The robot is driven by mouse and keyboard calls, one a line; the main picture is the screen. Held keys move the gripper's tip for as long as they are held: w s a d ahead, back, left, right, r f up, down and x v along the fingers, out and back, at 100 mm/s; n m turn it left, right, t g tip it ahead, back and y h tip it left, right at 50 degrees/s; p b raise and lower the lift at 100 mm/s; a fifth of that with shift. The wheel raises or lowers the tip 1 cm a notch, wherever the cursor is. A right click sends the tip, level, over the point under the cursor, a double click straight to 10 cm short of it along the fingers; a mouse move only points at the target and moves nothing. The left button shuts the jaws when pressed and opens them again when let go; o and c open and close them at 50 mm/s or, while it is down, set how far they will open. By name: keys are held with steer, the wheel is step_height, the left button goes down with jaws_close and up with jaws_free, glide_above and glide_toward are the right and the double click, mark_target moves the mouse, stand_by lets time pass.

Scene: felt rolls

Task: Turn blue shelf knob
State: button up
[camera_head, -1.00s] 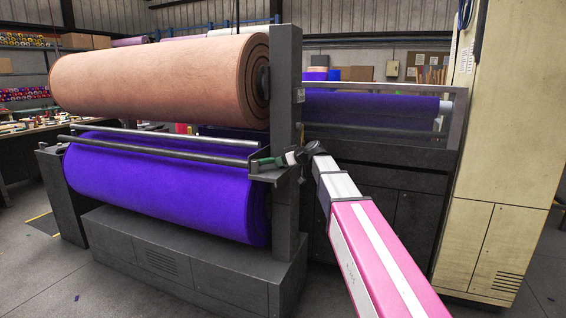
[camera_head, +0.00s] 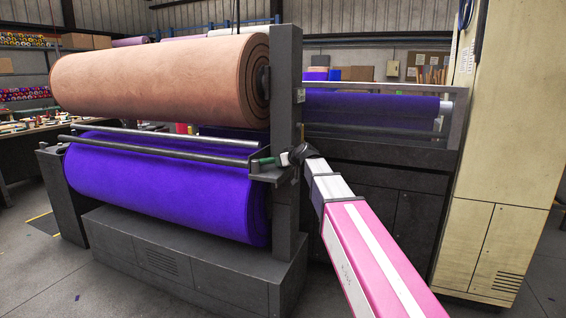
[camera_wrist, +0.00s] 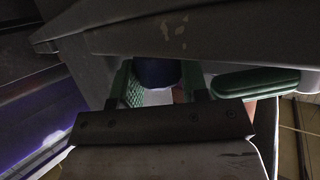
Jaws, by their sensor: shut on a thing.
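The blue shelf knob (camera_wrist: 158,72) shows in the wrist view as a dark blue rounded shape between two green fingers, partly hidden by the grey edge above it. My gripper (camera_wrist: 161,86) is shut on the knob. In the head view my gripper (camera_head: 265,162) is at the small dark shelf (camera_head: 268,178) on the right post of the roll stand. The knob itself is hidden there by the gripper and shelf.
A tan felt roll (camera_head: 160,82) lies above a purple felt roll (camera_head: 165,190) on the dark stand, left of my gripper. Metal bars (camera_head: 160,148) run just left of the shelf. A beige cabinet (camera_head: 500,160) stands at the right.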

steer(key=shift+m+t+h, duration=0.6)
steer(key=shift+m+h, duration=0.4)
steer(key=o, duration=0.7)
steer(key=shift+c, duration=0.2)
steer(key=v, duration=1)
steer(key=shift+s+d, duration=0.2)
steer(key=shift+s, duration=0.2)
